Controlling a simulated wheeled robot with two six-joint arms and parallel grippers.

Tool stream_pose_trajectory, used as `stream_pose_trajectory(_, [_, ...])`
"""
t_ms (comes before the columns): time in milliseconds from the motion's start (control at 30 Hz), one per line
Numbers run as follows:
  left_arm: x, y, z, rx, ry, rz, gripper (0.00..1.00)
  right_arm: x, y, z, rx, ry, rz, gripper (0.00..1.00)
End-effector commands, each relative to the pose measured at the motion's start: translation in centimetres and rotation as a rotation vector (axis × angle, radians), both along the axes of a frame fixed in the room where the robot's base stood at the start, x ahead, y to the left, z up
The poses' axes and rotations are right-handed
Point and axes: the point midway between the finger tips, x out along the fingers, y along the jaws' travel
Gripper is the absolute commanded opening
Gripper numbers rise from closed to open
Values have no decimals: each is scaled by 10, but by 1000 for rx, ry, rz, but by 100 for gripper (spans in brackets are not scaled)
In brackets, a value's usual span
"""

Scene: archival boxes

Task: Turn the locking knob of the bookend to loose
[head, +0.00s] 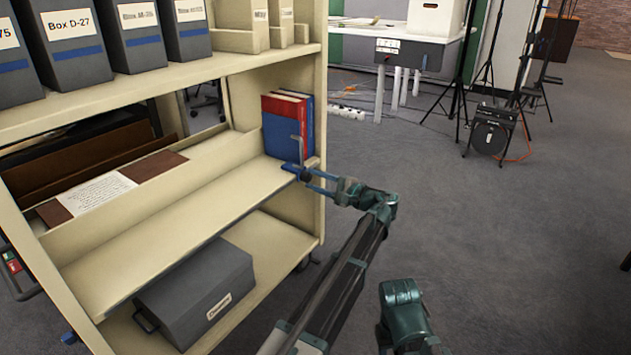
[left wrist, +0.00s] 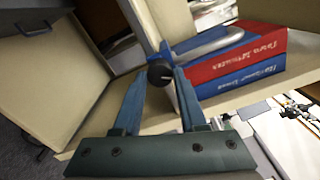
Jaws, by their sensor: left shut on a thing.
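The bookend (head: 300,150) stands on the cart's middle shelf, against a red book (head: 279,128) and a blue book (head: 308,125). Its bent metal bar also shows in the left wrist view (left wrist: 210,45). Its round black locking knob (left wrist: 160,73) has a light mark on its face. My left gripper (head: 302,172) reaches in from the right at the shelf's front edge. In the left wrist view its two blue fingers (left wrist: 160,80) are shut on the knob, one on each side. The knob is hidden by the gripper in the head view. My right gripper is not seen.
The cream cart's middle shelf (head: 190,222) is bare left of the books. Grey boxes (head: 72,40) stand on the top shelf and a grey box (head: 200,290) lies on the bottom one. Open floor (head: 480,240) lies right of the cart, with tripods (head: 485,60) behind.

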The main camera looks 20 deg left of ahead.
Motion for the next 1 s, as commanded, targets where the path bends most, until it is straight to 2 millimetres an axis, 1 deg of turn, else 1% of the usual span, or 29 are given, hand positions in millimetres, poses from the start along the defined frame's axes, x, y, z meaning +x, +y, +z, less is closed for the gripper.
stream_pose_trajectory(200, [0, -1, -1, -68, -185, -1, 0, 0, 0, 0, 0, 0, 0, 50])
stream_pose_trajectory(500, [0, -1, -1, -145, -394, -1, 0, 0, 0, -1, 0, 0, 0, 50])
stream_pose_trajectory(700, [0, -1, -1, -178, -483, 0, 0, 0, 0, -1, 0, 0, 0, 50])
stream_pose_trajectory(1000, [0, -1, -1, -199, -543, 0, 0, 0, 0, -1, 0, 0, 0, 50])
